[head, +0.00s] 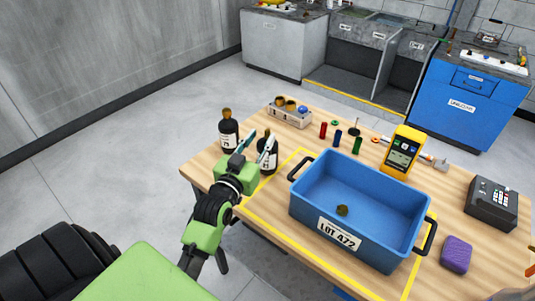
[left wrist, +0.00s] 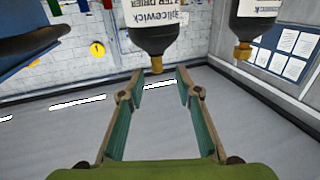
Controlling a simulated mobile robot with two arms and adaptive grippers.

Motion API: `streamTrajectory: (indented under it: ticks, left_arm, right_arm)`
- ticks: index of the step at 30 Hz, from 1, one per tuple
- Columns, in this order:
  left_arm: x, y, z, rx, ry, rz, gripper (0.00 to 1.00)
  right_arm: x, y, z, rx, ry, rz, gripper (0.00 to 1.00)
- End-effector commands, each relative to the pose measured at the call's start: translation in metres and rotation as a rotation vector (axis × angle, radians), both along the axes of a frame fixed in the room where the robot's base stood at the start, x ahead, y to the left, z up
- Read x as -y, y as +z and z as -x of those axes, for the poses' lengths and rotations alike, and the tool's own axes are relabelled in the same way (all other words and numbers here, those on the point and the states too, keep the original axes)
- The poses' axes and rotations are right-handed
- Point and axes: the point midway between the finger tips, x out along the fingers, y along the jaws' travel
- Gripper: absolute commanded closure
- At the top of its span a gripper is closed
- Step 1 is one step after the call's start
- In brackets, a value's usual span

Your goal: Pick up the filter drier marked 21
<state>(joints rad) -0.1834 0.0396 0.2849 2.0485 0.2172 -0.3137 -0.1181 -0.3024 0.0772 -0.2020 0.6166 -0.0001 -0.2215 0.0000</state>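Two dark bottle-shaped filter driers with white labels and brass-coloured tips stand at the table's left end: one farther left (head: 228,133), one nearer my gripper (head: 267,158). Their numbers are too small to read. My left gripper (head: 255,143) is open and empty beside the nearer drier, its fingers partly covering it. In the left wrist view, the open fingers (left wrist: 160,88) point toward one drier (left wrist: 153,40), whose tip shows between and beyond the fingertips. The other drier (left wrist: 256,28) is to the right. My right gripper is not clearly in view.
A blue crate (head: 328,235) labelled LOT 472 holds a small brownish piece (head: 342,210). Behind are a white tray (head: 290,116), small coloured cylinders and a yellow meter (head: 402,151). A purple sponge (head: 457,254) and dark box (head: 492,204) are at right.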

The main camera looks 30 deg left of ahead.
Motion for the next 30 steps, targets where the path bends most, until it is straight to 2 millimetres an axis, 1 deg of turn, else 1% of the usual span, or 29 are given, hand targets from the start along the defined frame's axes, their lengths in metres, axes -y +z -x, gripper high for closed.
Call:
streamTrajectory:
  ticks: [1, 3, 10, 13, 20, 21, 23, 24, 29, 30]
  left_arm:
    - [0.000, 0.001, -0.005, 0.001, 0.000, 0.001, 0.69]
    - [-0.001, 0.000, -0.014, 0.002, 0.000, 0.000, 0.69]
    - [-0.005, -0.004, -0.043, 0.001, 0.000, 0.001, 0.69]
    - [-0.006, -0.005, -0.048, 0.000, 0.000, 0.000, 0.69]
    - [-0.006, -0.006, -0.049, 0.000, 0.000, 0.000, 0.69]
    - [-0.006, -0.006, -0.049, 0.000, 0.000, 0.000, 0.79]
    - [-0.006, -0.006, -0.049, 0.000, 0.001, 0.000, 0.95]
    - [-0.007, -0.006, -0.049, 0.000, 0.001, 0.000, 1.00]
    - [-0.007, -0.006, -0.049, 0.000, 0.001, 0.000, 1.00]
    - [-0.007, -0.003, -0.049, 0.007, 0.001, -0.001, 1.00]
  right_arm:
    - [0.000, 0.003, -0.006, 0.009, 0.000, -0.001, 0.62]
    - [-0.001, 0.007, -0.011, 0.017, 0.000, -0.002, 0.62]
    - [0.000, 0.014, -0.011, 0.016, 0.000, -0.001, 0.62]
    - [0.001, 0.015, -0.009, 0.015, 0.000, 0.001, 0.62]
    - [0.003, 0.014, -0.004, 0.007, -0.001, 0.003, 0.62]
    - [0.004, 0.014, -0.003, 0.006, -0.001, 0.004, 0.62]
    - [0.004, 0.014, -0.002, 0.004, -0.001, 0.004, 0.62]
    - [0.004, 0.014, -0.002, 0.004, -0.001, 0.004, 0.62]
    - [0.004, 0.014, -0.002, 0.004, -0.001, 0.004, 0.62]
    - [0.004, 0.014, -0.002, 0.004, -0.001, 0.004, 0.62]
